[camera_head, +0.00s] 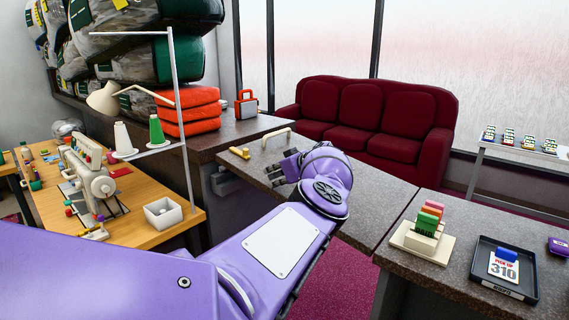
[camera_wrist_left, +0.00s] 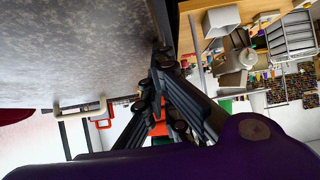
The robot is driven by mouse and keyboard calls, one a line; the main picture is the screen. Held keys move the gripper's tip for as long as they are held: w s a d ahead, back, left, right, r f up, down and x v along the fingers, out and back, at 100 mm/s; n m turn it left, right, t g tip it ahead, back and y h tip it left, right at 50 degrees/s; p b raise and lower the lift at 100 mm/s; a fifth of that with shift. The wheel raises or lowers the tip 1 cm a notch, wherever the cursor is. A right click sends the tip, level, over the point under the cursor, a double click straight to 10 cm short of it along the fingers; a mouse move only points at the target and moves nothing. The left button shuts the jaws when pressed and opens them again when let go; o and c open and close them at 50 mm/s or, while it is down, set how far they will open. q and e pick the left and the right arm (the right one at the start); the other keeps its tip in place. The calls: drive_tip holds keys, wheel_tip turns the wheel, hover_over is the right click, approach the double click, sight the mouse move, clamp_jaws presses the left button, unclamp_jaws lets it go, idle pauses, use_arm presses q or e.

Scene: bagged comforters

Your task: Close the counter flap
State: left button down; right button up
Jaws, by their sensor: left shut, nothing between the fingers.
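The counter flap (camera_head: 377,192) is a grey speckled slab spanning the gap between the rear counter and the right counter. It looks level or nearly so; I cannot tell whether its free end is fully seated. A cream handle (camera_head: 277,137) and a yellow latch-like piece (camera_head: 240,152) are at its left end. The slab (camera_wrist_left: 80,50) and handle (camera_wrist_left: 80,109) also show in the left wrist view. My left gripper (camera_head: 284,166) is shut and empty, over the flap in the head view. Its fingertips (camera_wrist_left: 164,62) are near the slab's edge; contact is unclear. My right gripper is out of view.
The right counter (camera_head: 455,208) holds a block stand (camera_head: 424,235) and a black tray (camera_head: 503,270). The rear counter (camera_head: 240,130) carries folded orange items (camera_head: 190,110). A sewing table (camera_head: 150,233) stands left. A red sofa (camera_head: 365,115) is behind. Magenta floor shows under the flap.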

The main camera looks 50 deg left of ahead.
sight(270, 194)
use_arm(q)
drive_tip(key=f, duration=0.2)
drive_tip(key=f+b, duration=0.1)
drive_tip(key=f, duration=0.1)
drive_tip(key=a+f, duration=0.1)
drive_tip(key=f, duration=0.1)
drive_tip(key=shift+b, duration=0.3)
drive_tip(key=shift+f, duration=0.4)
drive_tip(key=shift+s+d+f, duration=0.1)
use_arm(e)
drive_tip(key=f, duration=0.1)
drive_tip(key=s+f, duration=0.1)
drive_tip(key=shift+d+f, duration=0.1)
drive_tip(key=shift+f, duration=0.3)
